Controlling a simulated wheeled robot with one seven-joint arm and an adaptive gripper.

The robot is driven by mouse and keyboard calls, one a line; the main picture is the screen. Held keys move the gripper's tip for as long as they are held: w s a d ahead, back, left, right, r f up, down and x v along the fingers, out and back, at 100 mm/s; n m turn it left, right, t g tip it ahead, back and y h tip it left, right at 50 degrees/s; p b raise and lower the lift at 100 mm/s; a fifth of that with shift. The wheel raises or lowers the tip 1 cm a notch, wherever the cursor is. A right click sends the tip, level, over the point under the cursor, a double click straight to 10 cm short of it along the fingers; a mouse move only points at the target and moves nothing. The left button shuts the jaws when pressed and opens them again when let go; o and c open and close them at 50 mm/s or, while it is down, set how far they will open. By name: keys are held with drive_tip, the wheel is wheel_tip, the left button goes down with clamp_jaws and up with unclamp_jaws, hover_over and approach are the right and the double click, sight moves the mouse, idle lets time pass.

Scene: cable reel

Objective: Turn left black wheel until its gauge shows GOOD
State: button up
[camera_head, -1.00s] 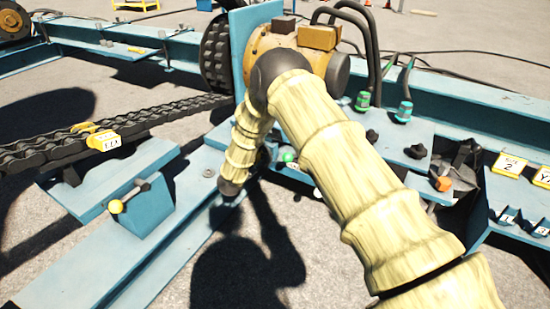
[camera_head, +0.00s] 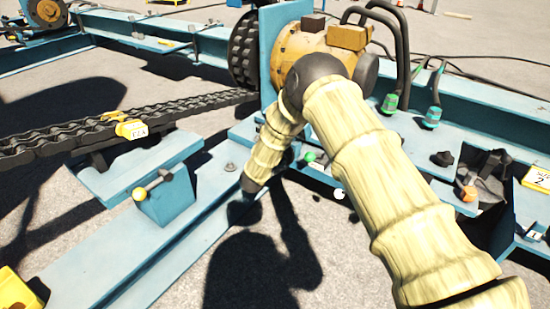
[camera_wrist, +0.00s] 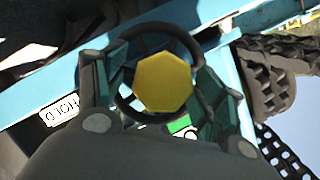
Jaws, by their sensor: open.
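A white plate reading HOLD (camera_wrist: 60,110), upside down, is at the left. A small green patch (camera_wrist: 180,124) shows below the hub; whether it belongs to the gauge is unclear. In the head view my arm ends low beside the blue frame, and I cannot make out the wheel or a gauge there.
A blue block with a yellow-knobbed lever (camera_head: 165,192) stands left of my arm. A heavy chain (camera_head: 130,125) runs behind it. A motor (camera_head: 305,50) is at the back. Black knobs (camera_head: 442,158) and an orange part (camera_head: 467,193) are at right.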

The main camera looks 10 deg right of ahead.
drive_tip(key=v, duration=1.2)
drive_tip(key=shift+c, duration=0.2)
idle(1.0)
